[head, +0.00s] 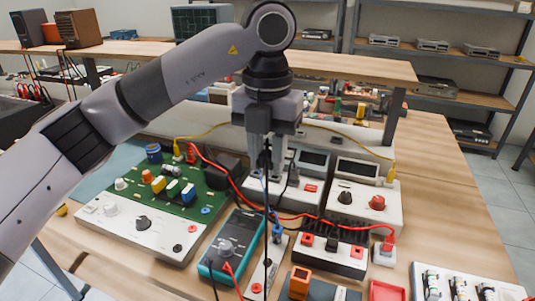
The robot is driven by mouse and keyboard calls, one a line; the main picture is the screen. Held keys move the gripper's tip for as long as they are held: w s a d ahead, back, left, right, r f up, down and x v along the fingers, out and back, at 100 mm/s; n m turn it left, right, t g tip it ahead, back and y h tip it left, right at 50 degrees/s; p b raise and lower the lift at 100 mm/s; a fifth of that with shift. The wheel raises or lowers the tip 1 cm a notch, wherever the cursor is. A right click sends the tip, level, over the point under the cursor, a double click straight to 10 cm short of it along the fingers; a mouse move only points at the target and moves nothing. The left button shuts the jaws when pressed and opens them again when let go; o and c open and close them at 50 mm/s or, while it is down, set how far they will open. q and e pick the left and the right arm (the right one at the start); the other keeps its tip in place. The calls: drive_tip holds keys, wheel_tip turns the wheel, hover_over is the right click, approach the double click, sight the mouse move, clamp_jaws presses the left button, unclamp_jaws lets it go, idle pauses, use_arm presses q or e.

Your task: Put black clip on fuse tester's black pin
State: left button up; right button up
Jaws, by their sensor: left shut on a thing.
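My left gripper (265,172) points down above the middle of the bench and is shut on a slim black clip (266,156). A dark lead hangs below the clip toward the front of the bench. Below and to the right is a white-topped box (330,256) with red and black terminals on its front. A red clip (388,243) on a red lead stands on a small white block (383,257) to its right. I cannot tell for certain which unit is the fuse tester, and its black pin is not clearly distinguishable. My right gripper is out of view.
A green circuit board unit (160,200) lies left. A teal multimeter (232,245) is in front of the gripper. White meters with dark displays (357,168) stand behind. Red and yellow leads cross the bench.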

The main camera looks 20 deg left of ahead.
use_arm(q)
drive_tip(key=shift+r+p, duration=0.95)
drive_tip(key=shift+r, duration=0.4)
drive_tip(key=shift+f, duration=0.1)
